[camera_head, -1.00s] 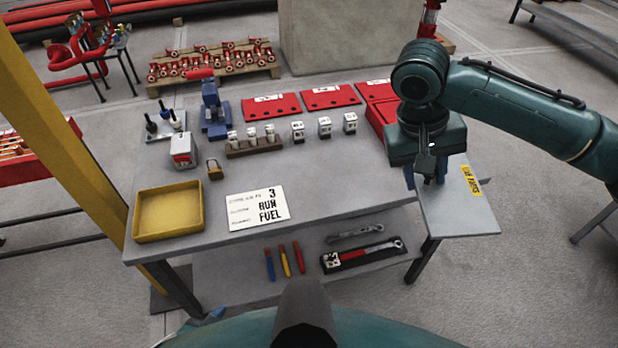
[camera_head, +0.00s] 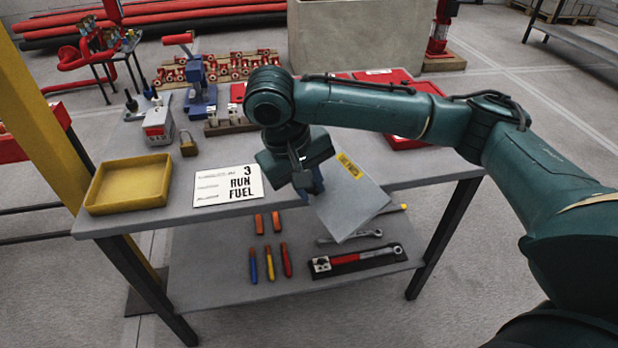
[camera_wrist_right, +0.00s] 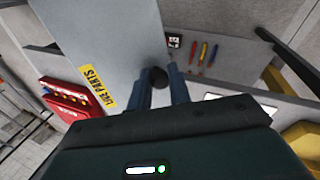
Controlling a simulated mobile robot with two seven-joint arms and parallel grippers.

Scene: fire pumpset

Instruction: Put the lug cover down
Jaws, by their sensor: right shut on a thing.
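The lug cover is a flat grey plate (camera_head: 352,210) with a yellow label that seems to read LIVE PARTS. My right gripper (camera_head: 314,184) is shut on its left edge and holds it tilted in the head view, over the bench's front edge. In the right wrist view, the cover (camera_wrist_right: 120,35) fills the upper left, with the blue fingers (camera_wrist_right: 166,90) of the gripper at its edge around a dark round knob. Whether the cover touches the bench cannot be told. My left gripper is not in view.
The grey bench (camera_head: 150,222) bears a yellow tray (camera_head: 128,187), a RUN FUEL card (camera_head: 228,186), a padlock (camera_head: 188,146) and a blue vise-like tool (camera_head: 200,92). Screwdriver-like tools (camera_head: 269,262) and a wrench set (camera_head: 355,262) lie on the lower shelf. My right arm hides much of the bench's right side.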

